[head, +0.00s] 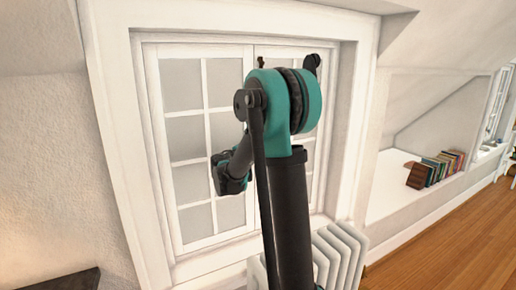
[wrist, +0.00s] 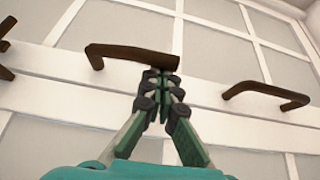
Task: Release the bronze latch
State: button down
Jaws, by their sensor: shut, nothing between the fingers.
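A dark brown, bronze-looking latch handle (wrist: 132,55) is on the white window frame in the wrist view, near the top middle. It is a bent bar with one end turned down at the left. My gripper (wrist: 161,74) is shut with nothing between its fingers. Its fingertips are at the right end of this handle and overlap it in the picture; I cannot tell if they touch. In the head view my arm stands in front of the white window (head: 184,130) and hides much of its right side.
A second brown handle (wrist: 266,91) is on the frame to the right in the wrist view, and another brown piece (wrist: 5,46) is cut off at the left edge. A white radiator (head: 343,250) stands below the window.

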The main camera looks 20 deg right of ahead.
jog(key=s+d+r+n+g+y, duration=0.1)
jog(key=s+r+n+g, duration=0.5)
jog(key=n, duration=0.3)
jog(key=shift+s+d+g+y, duration=0.25)
jog(key=shift+s+g+y, duration=0.15)
jog(key=shift+s+g, duration=0.35)
dwell(0.6)
jog(key=shift+r, duration=0.1)
